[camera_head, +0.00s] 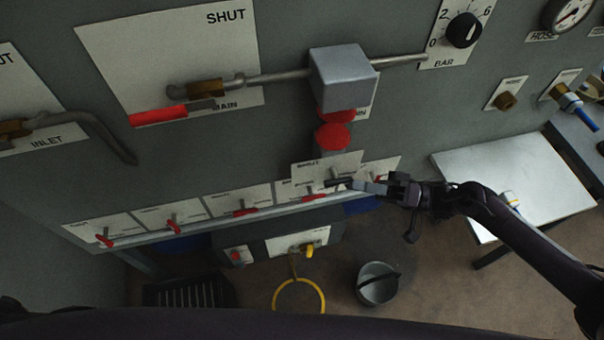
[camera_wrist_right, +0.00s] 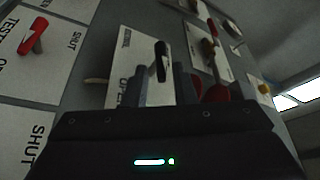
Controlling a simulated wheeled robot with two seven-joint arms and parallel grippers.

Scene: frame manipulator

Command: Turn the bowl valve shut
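A valve with a black lever (camera_wrist_right: 162,62) sits on a white plate (camera_wrist_right: 130,50) in the right wrist view. The plate reads OPEN at its lower part; its upper word is too small to read surely, so I cannot confirm it is the bowl valve. The lever also shows in the head view (camera_head: 338,182), on the panel's lower edge. My right gripper (camera_wrist_right: 168,85) has its fingers apart, one on each side of the lever's line. Whether they touch it I cannot tell. In the head view the right gripper (camera_head: 368,187) reaches in from the right. My left gripper is not in view.
Several red-handled valves line the panel's lower edge, one by a TEST plate (camera_wrist_right: 18,45). A grey box (camera_head: 343,75) and red round knobs (camera_head: 332,137) stick out above the gripper. A white table (camera_head: 530,165) stands right; a bucket (camera_head: 378,284) is on the floor.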

